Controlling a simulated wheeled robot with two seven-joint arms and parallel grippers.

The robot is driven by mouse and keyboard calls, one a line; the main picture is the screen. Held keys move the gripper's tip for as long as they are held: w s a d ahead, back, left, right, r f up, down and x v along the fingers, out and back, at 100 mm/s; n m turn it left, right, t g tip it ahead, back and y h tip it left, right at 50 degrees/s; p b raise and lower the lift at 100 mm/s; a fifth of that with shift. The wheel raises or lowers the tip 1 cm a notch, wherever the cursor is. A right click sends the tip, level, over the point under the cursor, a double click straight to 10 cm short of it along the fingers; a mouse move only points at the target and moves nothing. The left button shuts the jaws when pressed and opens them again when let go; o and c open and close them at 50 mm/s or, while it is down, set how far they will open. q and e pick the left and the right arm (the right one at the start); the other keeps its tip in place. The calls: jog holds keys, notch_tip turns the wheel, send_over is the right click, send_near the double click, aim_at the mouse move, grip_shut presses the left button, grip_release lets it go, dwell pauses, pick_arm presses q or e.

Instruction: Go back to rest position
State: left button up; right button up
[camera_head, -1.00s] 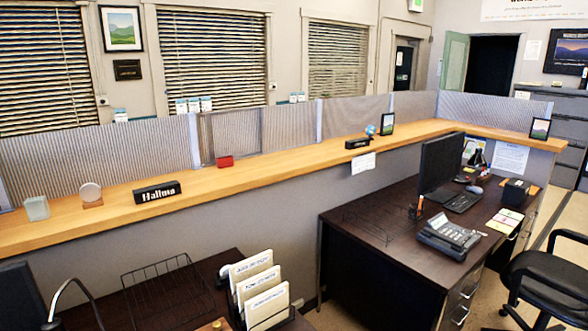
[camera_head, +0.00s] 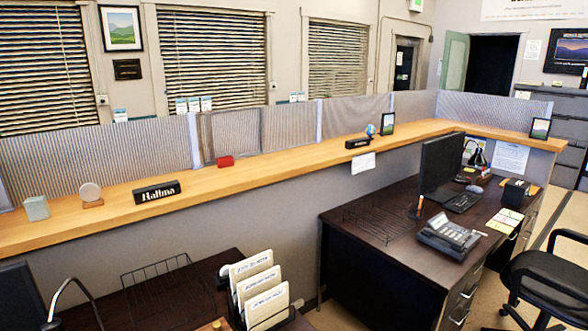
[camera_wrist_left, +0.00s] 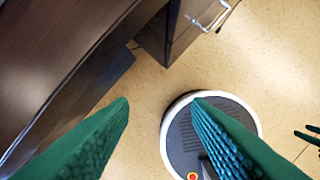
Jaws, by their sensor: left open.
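My left gripper (camera_wrist_left: 160,102) shows only in the left wrist view. Its two green fingers are spread apart with nothing between them. It points down over the tan floor (camera_wrist_left: 270,65), above my round grey base. Part of a second green gripper (camera_wrist_left: 312,138) shows at the right edge of that view; its jaw state is not clear. Neither gripper is in the head view.
The head view shows a long wooden counter (camera_head: 290,158), a desk with a phone (camera_head: 448,236), and a black chair (camera_head: 545,280).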

pick_arm(q)
jog(key=s+f, duration=0.3)
jog(key=f, duration=0.5)
jog(key=s+f, duration=0.3)
jog(key=f, duration=0.5)
jog(key=s+a+f+g, duration=0.1)
jog(key=s+a+f, duration=0.2)
jog(key=s+f, duration=0.8)
jog(key=shift+s+a+g, duration=0.15)
jog(key=shift+s+g, duration=0.25)
jog(key=shift+s, duration=0.7)
